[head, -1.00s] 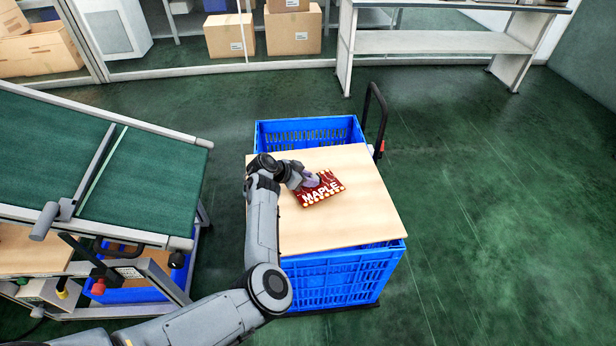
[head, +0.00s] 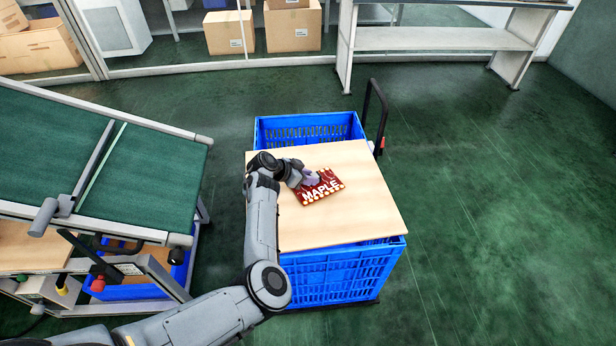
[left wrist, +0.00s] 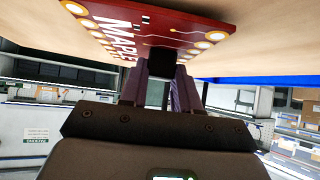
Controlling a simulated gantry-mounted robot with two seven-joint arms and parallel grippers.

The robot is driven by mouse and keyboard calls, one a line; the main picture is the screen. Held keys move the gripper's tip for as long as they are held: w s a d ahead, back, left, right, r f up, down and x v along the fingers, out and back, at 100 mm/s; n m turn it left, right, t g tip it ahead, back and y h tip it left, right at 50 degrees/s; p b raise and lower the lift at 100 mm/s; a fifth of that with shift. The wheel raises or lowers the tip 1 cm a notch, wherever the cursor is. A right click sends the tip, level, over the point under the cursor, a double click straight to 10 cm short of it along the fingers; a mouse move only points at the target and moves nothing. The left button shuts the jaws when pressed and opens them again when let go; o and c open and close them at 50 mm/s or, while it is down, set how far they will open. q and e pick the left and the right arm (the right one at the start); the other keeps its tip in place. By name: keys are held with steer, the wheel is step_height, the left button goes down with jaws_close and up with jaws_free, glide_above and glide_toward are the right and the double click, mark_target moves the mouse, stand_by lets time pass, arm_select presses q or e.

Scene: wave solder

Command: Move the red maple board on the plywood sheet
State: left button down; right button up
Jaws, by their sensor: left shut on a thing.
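The red maple board (head: 322,190), with white MAPLE lettering and pale pads along its edges, is over the plywood sheet (head: 350,225). It looks flat and very near the sheet, but I cannot tell whether it touches. My left gripper (head: 310,178) is shut on the board's left part. In the left wrist view the board (left wrist: 190,28) fills the top, with the gripper fingers (left wrist: 160,75) at a black part on it. The plywood (left wrist: 275,45) shows behind the board. My right gripper is not in view.
The plywood lies across blue crates (head: 345,275) on a cart with a black handle (head: 375,110). A green conveyor (head: 140,180) stands at the left. A white shelf (head: 440,40) and cardboard boxes (head: 292,30) are at the back. The plywood's right and front parts are clear.

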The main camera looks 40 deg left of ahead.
arm_select(q)
steer(key=shift+f, duration=0.25)
steer(key=c, duration=0.7)
jaws_free()
steer(key=shift+c, duration=0.2)
steer(key=shift+s+r, duration=0.1)
steer(key=shift+s+a+r, duration=0.1)
steer(key=shift+s+r, duration=0.05)
steer(key=shift+r, duration=0.05)
steer(key=p+v, duration=0.5)
steer(key=v, duration=0.5)
steer(key=shift+s, duration=0.1)
